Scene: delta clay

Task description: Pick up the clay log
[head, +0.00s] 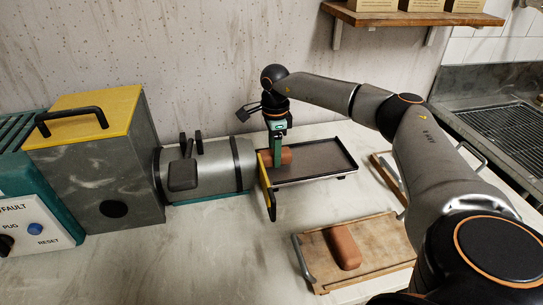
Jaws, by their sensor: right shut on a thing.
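A short brown clay log (287,157) lies at the left end of the dark tray (318,175), by the mouth of the grey metal barrel (212,165). My right gripper (277,160) points down and is shut on this log; its green fingers hide part of it. I cannot tell whether the log touches the tray. A second, reddish-brown clay block (344,247) with rounded edges lies on a wooden board (376,246) nearer to me, apart from the gripper. My left gripper is not in view.
A yellow plate (266,187) stands upright at the barrel's end, close to my right gripper. The grey machine box (105,170) with a yellow lid is at left. A wooden shelf (425,17) hangs above, and a sink grid (505,128) is at right.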

